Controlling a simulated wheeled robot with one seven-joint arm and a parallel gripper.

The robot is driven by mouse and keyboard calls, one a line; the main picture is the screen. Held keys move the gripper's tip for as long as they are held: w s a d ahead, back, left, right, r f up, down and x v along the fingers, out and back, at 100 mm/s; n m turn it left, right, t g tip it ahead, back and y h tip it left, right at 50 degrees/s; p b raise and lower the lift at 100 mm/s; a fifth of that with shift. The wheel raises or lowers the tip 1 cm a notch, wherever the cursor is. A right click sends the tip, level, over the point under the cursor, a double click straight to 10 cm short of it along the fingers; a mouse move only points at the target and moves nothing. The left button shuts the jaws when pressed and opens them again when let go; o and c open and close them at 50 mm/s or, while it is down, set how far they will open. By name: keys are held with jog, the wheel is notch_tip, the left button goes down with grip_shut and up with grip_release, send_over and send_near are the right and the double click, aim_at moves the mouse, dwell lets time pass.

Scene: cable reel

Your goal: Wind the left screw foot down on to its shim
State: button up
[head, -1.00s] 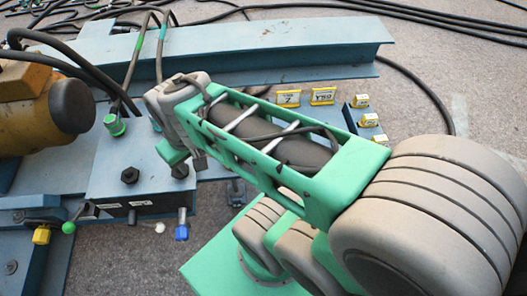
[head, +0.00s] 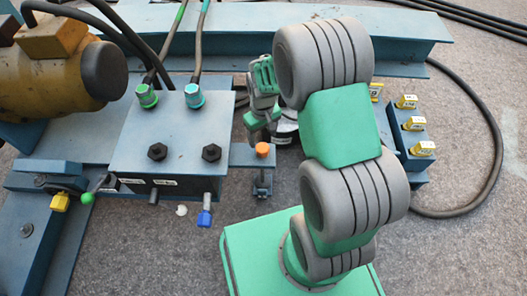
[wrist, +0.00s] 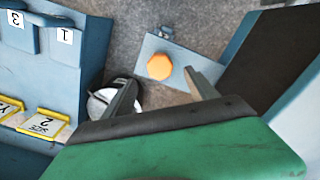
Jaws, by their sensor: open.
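A screw foot with an orange hexagonal head (head: 262,150) stands in a blue bracket (head: 240,157) at the right side of the blue block. The orange head (wrist: 160,66) also shows from above in the wrist view. My gripper (wrist: 163,90) is open and empty, and its fingertips are apart on either side of and short of the head in the picture. Their height over it is hard to judge. In the head view my gripper is small and partly hidden beyond the bracket. I cannot make out a shim.
The blue block (head: 160,130) carries two black bolts and two cable plugs. A yellow motor (head: 55,35) is at the left. A blue rack (head: 400,125) with yellow tags stands at the right. A long blue beam (head: 250,45) runs behind. A round pale object (wrist: 103,103) lies near the left finger.

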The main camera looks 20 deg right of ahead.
aim_at(262, 148)
notch_tip(262, 148, down, 8)
jog(key=b, duration=0.3)
jog(key=shift+w+f, duration=0.1)
jog(key=shift+f, duration=0.05)
jog(key=shift+c, duration=0.6)
jog(key=c, duration=1.2)
